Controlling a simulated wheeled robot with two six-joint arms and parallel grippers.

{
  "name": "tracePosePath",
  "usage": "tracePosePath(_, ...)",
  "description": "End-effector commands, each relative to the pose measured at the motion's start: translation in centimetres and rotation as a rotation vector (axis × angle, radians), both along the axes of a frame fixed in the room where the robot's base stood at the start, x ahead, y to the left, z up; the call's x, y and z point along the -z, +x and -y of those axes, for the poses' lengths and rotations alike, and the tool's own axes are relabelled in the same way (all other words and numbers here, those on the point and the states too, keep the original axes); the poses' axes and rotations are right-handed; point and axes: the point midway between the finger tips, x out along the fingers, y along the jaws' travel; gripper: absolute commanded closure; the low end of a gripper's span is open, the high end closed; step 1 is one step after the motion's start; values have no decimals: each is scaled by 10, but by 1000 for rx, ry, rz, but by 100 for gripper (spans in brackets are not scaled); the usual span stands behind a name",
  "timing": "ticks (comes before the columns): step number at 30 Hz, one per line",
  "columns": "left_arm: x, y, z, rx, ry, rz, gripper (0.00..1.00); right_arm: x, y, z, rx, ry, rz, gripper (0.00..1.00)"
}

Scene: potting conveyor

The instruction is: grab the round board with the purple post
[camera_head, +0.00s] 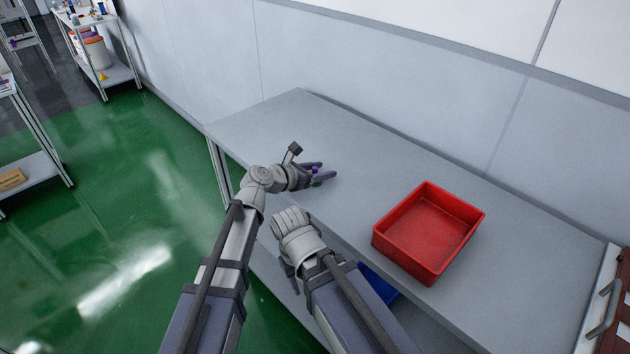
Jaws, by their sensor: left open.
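My left gripper (322,172) is over the near edge area of the grey table, its dark fingers spread open and pointing right. A small purple post (315,170) shows between the fingers. A bit of green (317,183) shows just below it, perhaps the round board; most of it is hidden by the gripper. I cannot tell whether the fingers touch the post. My right arm's wrist (296,232) is at the table's near edge, below the left gripper; its fingers are not clearly seen.
An empty red bin (428,232) stands on the grey table (385,165), right of the grippers. A blue bin (379,285) is partly visible below the tabletop. A wall runs behind the table. The table's far left is clear. Shelves (105,72) stand across the green floor.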

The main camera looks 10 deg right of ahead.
Motion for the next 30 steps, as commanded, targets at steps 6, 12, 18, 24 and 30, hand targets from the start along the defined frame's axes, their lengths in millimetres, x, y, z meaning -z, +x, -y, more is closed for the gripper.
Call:
tracePosePath(6,2,2,4,0,0,0,46,2,0,0,0,0,0,50)
tracePosePath(12,2,2,4,0,0,0,63,2,0,0,0,0,0,50)
tracePosePath(18,2,3,4,0,0,0,85,2,0,0,0,0,0,50)
tracePosePath(24,2,3,4,0,0,0,100,2,0,0,0,0,0,50)
tracePosePath(30,2,3,4,0,0,0,100,2,0,0,0,0,0,50)
